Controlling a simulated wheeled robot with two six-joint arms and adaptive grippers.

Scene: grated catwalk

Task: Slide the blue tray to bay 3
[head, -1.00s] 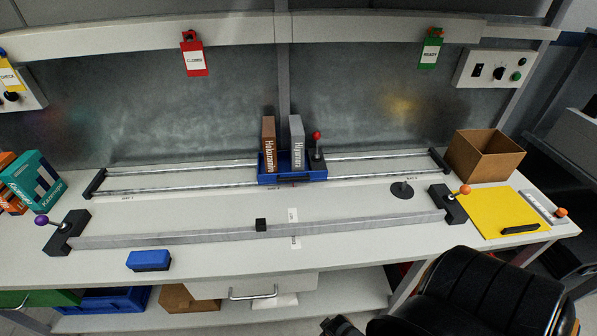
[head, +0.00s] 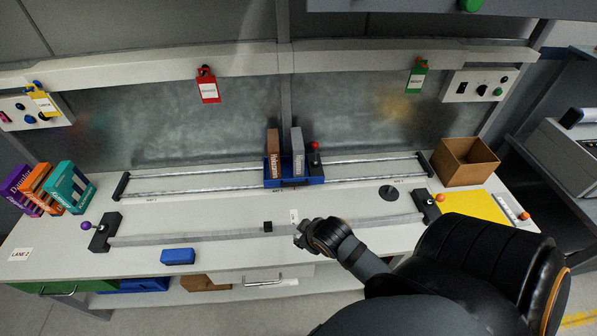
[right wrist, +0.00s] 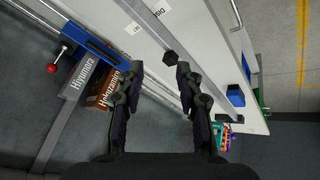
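The blue tray (head: 296,183) sits on two metal rails at mid-bench, by the middle bay label. It carries a brown box (head: 273,154), a grey box (head: 298,160) and a red-knobbed lever (head: 315,147) at its right end. The bay 3 label (head: 398,181) is to its right, small and hard to read. My right gripper (head: 301,229) is over the bench front, in front of the tray and apart from it. In the right wrist view its fingers (right wrist: 159,70) are spread and empty, with the tray (right wrist: 92,36) at upper left. My left gripper is out of view.
A grey bar with a black block (head: 267,227) runs along the front between two end posts. A black disc (head: 388,192) lies right of the tray. A cardboard box (head: 468,162) and yellow mat (head: 468,208) are at right. A blue block (head: 178,256) lies at the front left.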

